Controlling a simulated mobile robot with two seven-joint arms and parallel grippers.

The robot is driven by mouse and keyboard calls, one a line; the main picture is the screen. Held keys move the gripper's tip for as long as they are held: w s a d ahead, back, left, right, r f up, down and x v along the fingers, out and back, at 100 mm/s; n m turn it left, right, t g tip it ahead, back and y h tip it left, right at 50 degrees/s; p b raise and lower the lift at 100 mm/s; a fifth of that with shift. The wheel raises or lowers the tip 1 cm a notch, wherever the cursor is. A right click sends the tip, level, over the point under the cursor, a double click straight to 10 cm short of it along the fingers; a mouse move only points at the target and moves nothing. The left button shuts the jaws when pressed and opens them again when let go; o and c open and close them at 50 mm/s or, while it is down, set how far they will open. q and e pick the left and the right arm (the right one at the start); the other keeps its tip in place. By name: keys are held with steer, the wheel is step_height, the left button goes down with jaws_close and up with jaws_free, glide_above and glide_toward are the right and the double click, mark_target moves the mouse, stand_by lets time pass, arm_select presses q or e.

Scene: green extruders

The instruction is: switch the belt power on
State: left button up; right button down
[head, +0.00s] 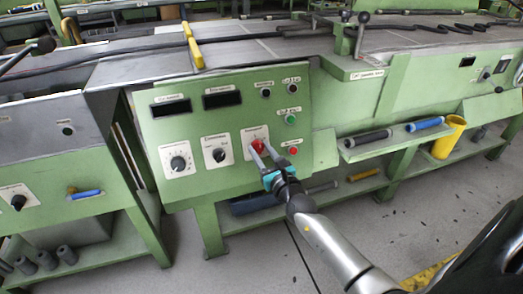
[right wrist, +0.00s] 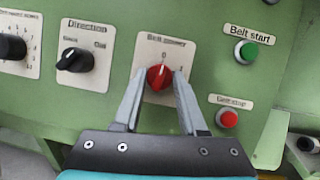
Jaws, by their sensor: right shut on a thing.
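The belt power switch is a red rotary knob (right wrist: 160,77) on a white plate marked 0 and 1, on the green control panel. It also shows in the head view (head: 258,146). My right gripper (head: 262,149) is at the panel with its fingers on either side of the knob, shut on it. In the right wrist view the two grey fingers (right wrist: 158,85) flank the knob. The white pointer line on the knob seems to point up near the 0, slightly toward the right. My left gripper is not in view.
Right of the knob are the green belt start button (right wrist: 246,51) and the red belt stop button (right wrist: 228,119). Left are the black direction knob (right wrist: 75,60) and another black dial (right wrist: 12,47). A shelf with grey and blue rolls (head: 424,124) stands to the right.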

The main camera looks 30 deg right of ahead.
steer(key=shift+a+m+h, duration=0.1)
steer(key=shift+m+h, duration=0.2)
steer(key=shift+m, duration=0.7)
steer(key=m+h+p, duration=0.1)
steer(key=m, duration=0.2)
steer(key=shift+a+h, duration=0.1)
steer(key=shift+h, duration=0.3)
steer(key=m+g+h, duration=0.1)
steer(key=m, duration=0.2)
steer(key=m+h+p, duration=0.1)
steer(key=m, duration=0.1)
steer(key=m+g+h, duration=0.1)
steer(key=m, duration=0.2)
steer(key=shift+a+m+g, duration=0.2)
steer(key=shift+m+g, duration=0.1)
steer(key=shift+w+m+p, duration=0.1)
steer(key=shift+m+p, duration=0.2)
steer(key=shift+m, duration=0.1)
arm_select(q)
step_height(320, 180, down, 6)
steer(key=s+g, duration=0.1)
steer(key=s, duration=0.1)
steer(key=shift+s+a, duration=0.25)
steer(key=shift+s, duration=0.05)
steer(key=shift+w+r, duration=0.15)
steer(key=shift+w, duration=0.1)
